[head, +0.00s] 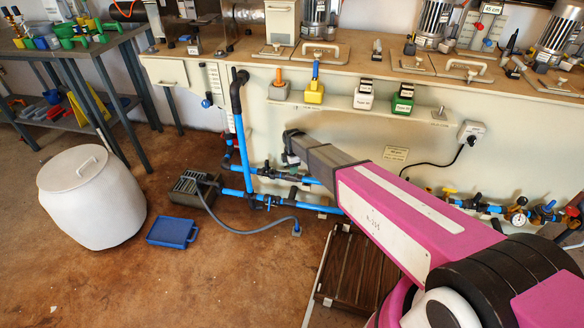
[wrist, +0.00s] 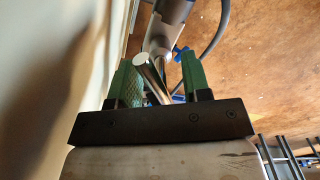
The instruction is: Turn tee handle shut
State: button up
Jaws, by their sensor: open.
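The tee handle shows in the wrist view as a shiny metal bar (wrist: 153,80) on a grey pipe fitting (wrist: 168,28). My gripper (wrist: 158,68) is open, with one green finger on each side of the bar. The bar runs at a slant between the fingers, and a gap shows on the right side. I cannot tell whether the left finger touches it. In the head view my gripper (head: 289,150) is by the bench front, above the blue pipes (head: 248,150). The tee handle cannot be made out there.
A grey pump (head: 193,188) with a hose, a blue tray (head: 172,232) and a white barrel (head: 92,197) stand on the floor at left. A slatted wooden crate (head: 345,265) lies below my arm. The pale bench front (wrist: 40,80) is close beside my gripper.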

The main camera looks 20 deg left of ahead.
grip_shut()
jog(key=m, duration=0.4)
jog(key=shift+m, duration=1.8)
jog(key=shift+m, duration=0.3)
grip_release()
